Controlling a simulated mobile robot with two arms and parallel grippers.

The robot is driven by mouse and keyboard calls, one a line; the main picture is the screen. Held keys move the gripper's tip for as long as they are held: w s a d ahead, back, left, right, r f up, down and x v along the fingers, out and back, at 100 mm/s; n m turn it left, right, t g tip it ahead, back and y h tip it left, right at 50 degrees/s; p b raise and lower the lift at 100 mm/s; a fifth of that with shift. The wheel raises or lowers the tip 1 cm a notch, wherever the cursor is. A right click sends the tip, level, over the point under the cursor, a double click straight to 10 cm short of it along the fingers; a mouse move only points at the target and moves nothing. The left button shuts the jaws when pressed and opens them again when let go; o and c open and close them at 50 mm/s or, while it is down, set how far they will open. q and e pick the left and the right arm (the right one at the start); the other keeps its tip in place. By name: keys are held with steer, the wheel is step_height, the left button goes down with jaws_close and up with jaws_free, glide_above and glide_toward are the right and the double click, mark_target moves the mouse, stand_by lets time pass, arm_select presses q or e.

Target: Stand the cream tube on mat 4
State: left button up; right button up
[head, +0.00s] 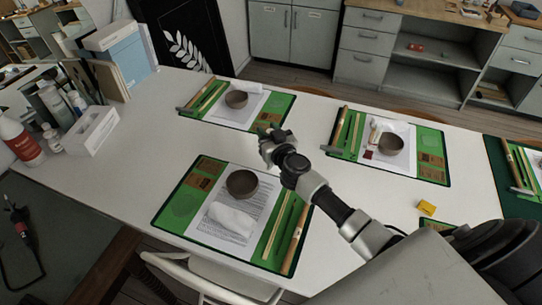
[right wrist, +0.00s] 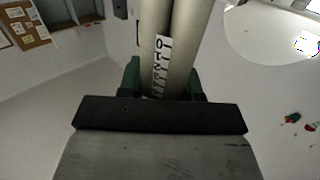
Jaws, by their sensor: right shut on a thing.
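My right gripper (head: 270,145) is above the table between the front-left mat and the back-left mat. In the right wrist view, its dark green fingers are shut on a pale cream tube (right wrist: 182,58) with a black-and-white lettered label. The tube's far end is cut off at the top; in the head view I cannot make it out clearly. Green mats lie on the white table: front-left (head: 170,210), back-left (head: 276,108), back-right (head: 430,140) and far-right (head: 497,155). No mat number is readable. My left gripper is not in view.
Bowls stand on the front-left (head: 242,183), back-left (head: 236,99) and back-right (head: 390,145) mats. A small pale-and-red item (head: 371,140) is beside the back-right bowl. Bottles (head: 20,138) and boxes crowd the left end. A yellow block (head: 427,208) lies right. Bare table separates the mats.

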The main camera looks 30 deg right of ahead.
steer(key=shift+s+a+f, duration=0.15)
steer(key=shift+s+f, duration=0.25)
steer(key=shift+s, duration=0.2)
steer(key=shift+s+a+f, duration=0.1)
steer(key=shift+s+f, duration=0.25)
steer(key=shift+s, duration=0.2)
steer(key=shift+s+f+b, duration=0.15)
steer(key=shift+b, duration=0.2)
steer(key=shift+f+b, duration=1.1)
steer(key=shift+f, duration=0.8)
steer(key=shift+f+b, duration=0.5)
steer(key=shift+f, duration=0.1)
steer(key=shift+s, duration=0.1)
steer(key=o, duration=0.9)
steer(key=shift+w, duration=0.2)
